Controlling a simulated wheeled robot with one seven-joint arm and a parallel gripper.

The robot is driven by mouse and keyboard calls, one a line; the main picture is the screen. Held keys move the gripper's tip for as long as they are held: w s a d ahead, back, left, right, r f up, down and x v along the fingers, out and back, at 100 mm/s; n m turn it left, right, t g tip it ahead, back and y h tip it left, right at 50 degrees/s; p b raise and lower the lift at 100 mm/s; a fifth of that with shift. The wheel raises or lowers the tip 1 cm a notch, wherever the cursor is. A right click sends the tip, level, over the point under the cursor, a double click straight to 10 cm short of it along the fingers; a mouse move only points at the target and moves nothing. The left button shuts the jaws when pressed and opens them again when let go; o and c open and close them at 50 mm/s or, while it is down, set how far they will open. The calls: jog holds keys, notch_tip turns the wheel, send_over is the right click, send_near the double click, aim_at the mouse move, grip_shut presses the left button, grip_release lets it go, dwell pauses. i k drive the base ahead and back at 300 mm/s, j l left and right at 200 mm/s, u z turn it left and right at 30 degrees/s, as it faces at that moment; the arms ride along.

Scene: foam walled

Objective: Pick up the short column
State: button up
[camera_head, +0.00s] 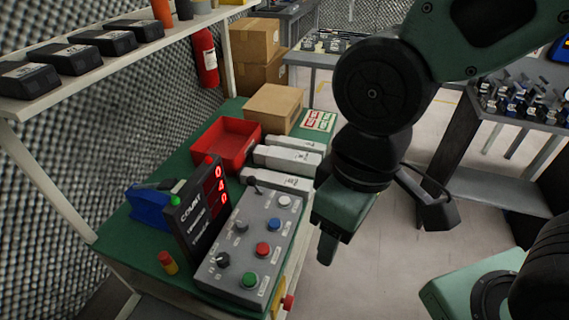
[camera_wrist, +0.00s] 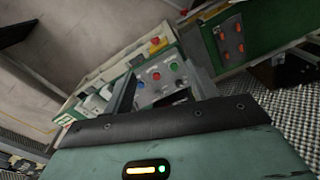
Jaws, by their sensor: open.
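A small upright cylinder, red on top and yellowish below (camera_head: 168,262), stands at the near left of the green bench (camera_head: 140,243). It is the only short column shape I see on the bench, but I cannot tell for certain that it is the one named. I cannot make it out in the wrist view. My gripper (camera_head: 330,245) hangs in the air beyond the bench's right edge, well to the right of the cylinder and touching nothing. In the wrist view my gripper (camera_wrist: 163,88) shows two fingers apart, with nothing between them.
A grey control box (camera_head: 243,245) with coloured buttons and a counter display (camera_head: 203,205) stand between my gripper and the cylinder. Behind are a red tray (camera_head: 227,143), white bars (camera_head: 287,160) and a cardboard box (camera_head: 273,107). A shelf (camera_head: 105,75) overhangs the left. Floor at right is partly clear.

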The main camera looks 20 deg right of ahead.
aim_at(294, 161)
jog(key=i+l, duration=0.1)
jog(key=l, duration=0.2)
jog(key=i+l, duration=0.15)
jog(key=l, duration=0.2)
jog(key=i+l, duration=0.4)
jog(key=i+l+z, duration=0.1)
jog(key=i+l, duration=0.3)
jog(key=i, duration=0.15)
